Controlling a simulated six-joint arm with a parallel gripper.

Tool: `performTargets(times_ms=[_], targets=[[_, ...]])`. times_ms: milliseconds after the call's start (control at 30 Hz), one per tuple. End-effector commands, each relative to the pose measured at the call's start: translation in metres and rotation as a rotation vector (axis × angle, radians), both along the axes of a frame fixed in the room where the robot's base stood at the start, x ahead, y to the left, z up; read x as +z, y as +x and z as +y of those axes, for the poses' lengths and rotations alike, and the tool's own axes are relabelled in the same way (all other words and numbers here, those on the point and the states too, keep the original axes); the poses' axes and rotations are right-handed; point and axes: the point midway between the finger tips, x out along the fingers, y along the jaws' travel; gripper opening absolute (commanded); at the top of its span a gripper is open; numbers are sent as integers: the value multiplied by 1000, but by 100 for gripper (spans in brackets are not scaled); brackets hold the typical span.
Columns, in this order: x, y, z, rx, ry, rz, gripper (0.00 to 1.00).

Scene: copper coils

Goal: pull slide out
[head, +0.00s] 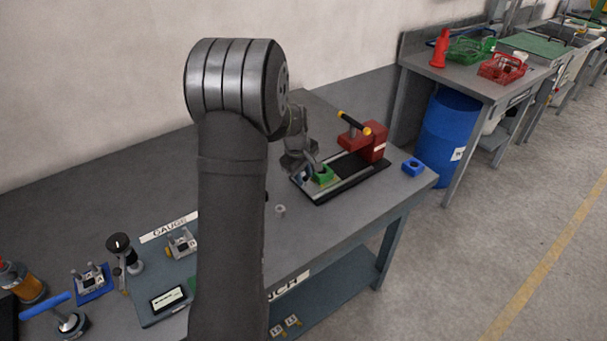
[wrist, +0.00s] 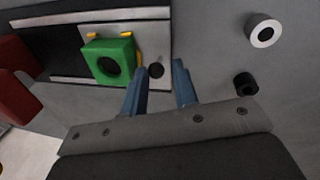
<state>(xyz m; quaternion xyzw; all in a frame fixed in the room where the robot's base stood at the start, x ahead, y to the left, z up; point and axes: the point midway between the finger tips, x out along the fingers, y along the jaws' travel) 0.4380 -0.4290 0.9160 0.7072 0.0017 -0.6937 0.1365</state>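The slide (wrist: 98,36) is a light grey plate between rails on the black base of a red press (head: 374,145). A green block (wrist: 108,62) with a round hole sits on it, and the block also shows in the head view (head: 323,175). In the head view my gripper (head: 306,174) is at the press's left end, partly hidden by my own arm.
A blue block (head: 413,167) lies right of the press. A grey ring (wrist: 265,30) and a dark cylinder (wrist: 246,85) stand near the gripper. A gauge plate (head: 165,300) and small fixtures are at the bench's left.

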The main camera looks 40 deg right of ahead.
Motion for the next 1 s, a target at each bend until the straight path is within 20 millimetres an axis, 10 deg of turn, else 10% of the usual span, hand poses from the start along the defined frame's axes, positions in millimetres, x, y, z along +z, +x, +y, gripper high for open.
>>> performTargets(times_ms=[267,1000], targets=[[17,0,2,-1,-3,-2,27],[164,-6,31,0,-1,-1,27]])
